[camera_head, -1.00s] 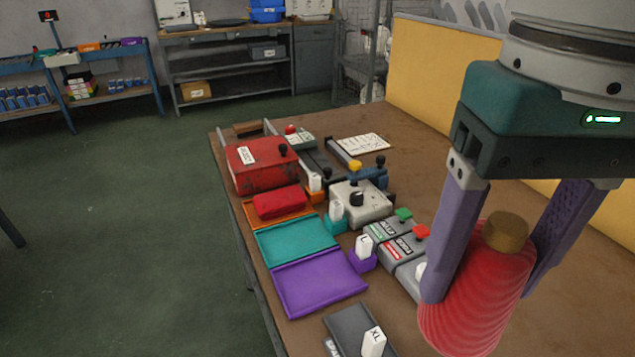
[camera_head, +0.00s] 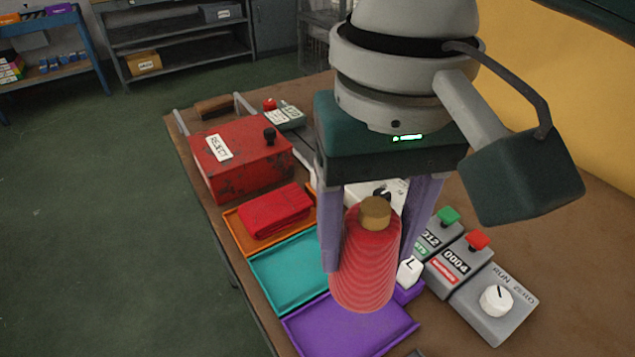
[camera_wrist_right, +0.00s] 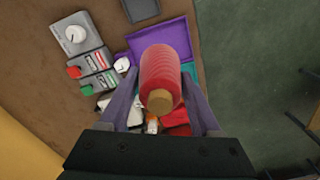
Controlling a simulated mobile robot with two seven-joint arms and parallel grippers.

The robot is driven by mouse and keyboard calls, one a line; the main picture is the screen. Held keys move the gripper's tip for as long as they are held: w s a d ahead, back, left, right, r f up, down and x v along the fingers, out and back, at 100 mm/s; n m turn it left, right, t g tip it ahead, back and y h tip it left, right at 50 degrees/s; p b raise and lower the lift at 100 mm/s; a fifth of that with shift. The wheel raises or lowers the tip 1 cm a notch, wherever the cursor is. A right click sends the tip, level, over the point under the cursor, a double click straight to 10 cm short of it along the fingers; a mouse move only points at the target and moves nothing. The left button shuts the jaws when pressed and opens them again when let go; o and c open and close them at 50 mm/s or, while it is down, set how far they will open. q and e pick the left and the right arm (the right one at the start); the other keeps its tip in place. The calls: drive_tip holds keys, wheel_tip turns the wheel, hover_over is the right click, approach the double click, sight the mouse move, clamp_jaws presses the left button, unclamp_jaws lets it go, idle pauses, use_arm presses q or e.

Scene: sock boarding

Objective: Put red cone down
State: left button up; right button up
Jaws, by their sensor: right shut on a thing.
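The red cone (camera_head: 365,262), a ribbed spool of red yarn with a brown top, is upright between the fingers of my right gripper (camera_head: 372,240). The gripper is shut on it. In the head view the cone overlaps the teal tray (camera_head: 283,275) and the purple tray (camera_head: 390,335); it appears held above them. In the right wrist view the cone (camera_wrist_right: 160,75) sits between both fingers, with the purple tray (camera_wrist_right: 180,30) beyond its far end. What lies directly under the cone is hidden. My left gripper is not in view.
A red box (camera_head: 240,160) stands at the back left, and a folded red cloth (camera_head: 275,211) lies on the orange tray (camera_head: 240,232). Grey counter boxes (camera_head: 460,262) and a knob box (camera_head: 495,305) stand to the right. A white L marker (camera_head: 409,271) stands close beside the cone.

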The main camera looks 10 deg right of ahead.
sight(362, 276)
wheel_tip(362, 276, down, 6)
drive_tip(key=shift+r+b, duration=0.25)
drive_tip(key=shift+b, duration=0.25)
wheel_tip(362, 276, down, 4)
drive_tip(key=shift+r+b, duration=0.15)
drive_tip(key=shift+b, duration=0.4)
drive_tip(key=shift+f, duration=0.3)
drive_tip(key=o, duration=1.4)
drive_tip(key=shift+o, duration=0.2)
